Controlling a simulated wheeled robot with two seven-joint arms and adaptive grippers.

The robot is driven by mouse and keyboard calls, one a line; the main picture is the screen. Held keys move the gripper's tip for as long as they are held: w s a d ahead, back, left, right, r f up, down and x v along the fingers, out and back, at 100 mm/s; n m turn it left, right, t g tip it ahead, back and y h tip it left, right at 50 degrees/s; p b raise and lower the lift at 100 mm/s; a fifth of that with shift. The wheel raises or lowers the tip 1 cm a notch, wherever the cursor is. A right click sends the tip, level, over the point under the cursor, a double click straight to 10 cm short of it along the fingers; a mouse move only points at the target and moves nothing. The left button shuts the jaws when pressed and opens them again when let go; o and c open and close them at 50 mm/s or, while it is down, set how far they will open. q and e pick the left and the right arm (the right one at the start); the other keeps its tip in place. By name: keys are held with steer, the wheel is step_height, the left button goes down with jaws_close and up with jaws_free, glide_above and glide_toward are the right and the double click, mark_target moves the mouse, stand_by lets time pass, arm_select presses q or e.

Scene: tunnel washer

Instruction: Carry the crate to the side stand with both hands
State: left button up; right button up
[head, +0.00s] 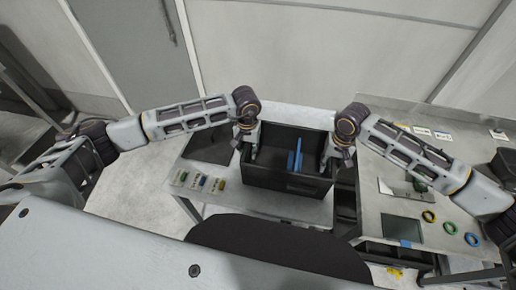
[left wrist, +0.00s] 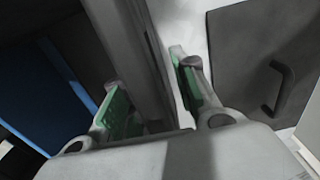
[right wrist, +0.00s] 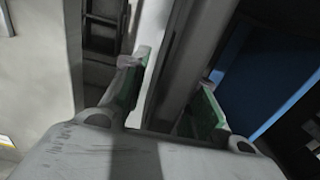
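The dark crate (head: 288,184) stands upright on the white table (head: 250,200), with a blue upright piece (head: 295,155) inside it. My left gripper (head: 248,150) is at its left wall and my right gripper (head: 332,153) at its right wall, both pointing down. In the left wrist view the left fingers (left wrist: 152,98) stand open on either side of the crate wall (left wrist: 135,50). In the right wrist view the right fingers (right wrist: 170,100) straddle the opposite wall (right wrist: 198,50), with a light strip between one pad and the wall. I cannot tell which surface is the side stand.
A dark flat panel (head: 209,143) and several small coloured tags (head: 200,183) lie on the table left of the crate. A grey bench (head: 400,205) on the right holds coloured rings (head: 448,227) and a dark square plate (head: 401,229). Open floor lies to the left.

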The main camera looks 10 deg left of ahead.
arm_select(q)
steer(key=shift+r, duration=0.15)
steer(key=shift+r, duration=5.85)
arm_select(e)
steer(key=shift+r, duration=0.15)
steer(key=shift+r, duration=5.85)
